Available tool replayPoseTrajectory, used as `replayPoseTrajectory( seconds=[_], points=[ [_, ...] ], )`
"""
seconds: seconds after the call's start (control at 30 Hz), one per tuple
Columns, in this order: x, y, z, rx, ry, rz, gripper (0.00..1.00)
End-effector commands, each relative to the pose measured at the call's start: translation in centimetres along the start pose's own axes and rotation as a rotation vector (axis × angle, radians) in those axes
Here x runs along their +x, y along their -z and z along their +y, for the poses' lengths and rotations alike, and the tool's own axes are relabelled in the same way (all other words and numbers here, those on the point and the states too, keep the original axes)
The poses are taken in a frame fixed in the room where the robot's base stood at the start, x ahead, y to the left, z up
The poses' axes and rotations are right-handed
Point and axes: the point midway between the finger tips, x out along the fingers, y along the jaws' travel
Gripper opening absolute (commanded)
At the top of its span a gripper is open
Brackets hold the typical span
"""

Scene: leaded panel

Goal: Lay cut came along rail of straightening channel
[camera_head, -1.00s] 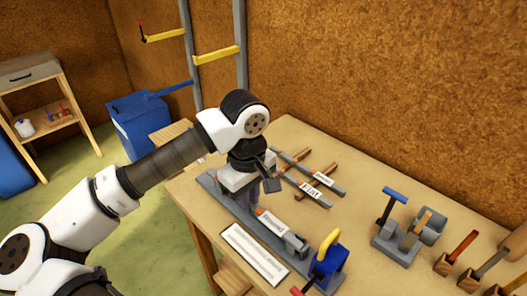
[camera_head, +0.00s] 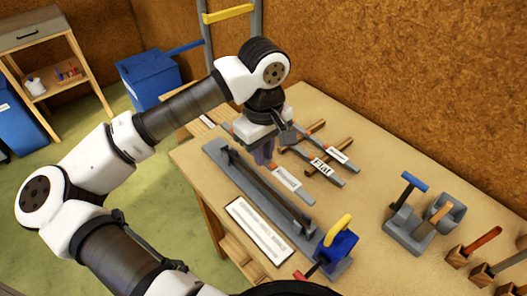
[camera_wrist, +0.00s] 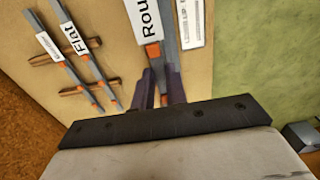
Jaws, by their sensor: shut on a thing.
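My gripper (camera_head: 263,155) is shut on the grey came labelled "Round" (camera_head: 287,179), near its far-left end. In the wrist view the dark fingers (camera_wrist: 162,86) stand on either side of this came (camera_wrist: 153,52), which has orange marks. The straightening channel (camera_head: 225,167), a long grey base with a dark raised rail, lies along the near side of the table. The came shows beside the channel, on its wall side, roughly parallel to it. I cannot tell its height above the table. The fingers hide part of the came.
The came labelled "Flat" (camera_head: 320,167) and another labelled one (camera_head: 338,156) rest across brown wooden strips. A white card (camera_head: 258,228) lies in front of the channel. A blue device with a yellow handle (camera_head: 338,245) stands at its right end. Grey tool holders (camera_head: 410,230) stand farther right.

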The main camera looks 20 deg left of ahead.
Motion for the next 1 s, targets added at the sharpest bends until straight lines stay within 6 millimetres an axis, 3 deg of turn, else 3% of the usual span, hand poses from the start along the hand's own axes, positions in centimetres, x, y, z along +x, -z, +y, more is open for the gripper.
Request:
replayPoseTrajectory(
  seconds=[1.0],
  points=[
    [8.3, 0.0, 0.0, 0.000, 0.000, 0.000, 0.00]
  ],
)
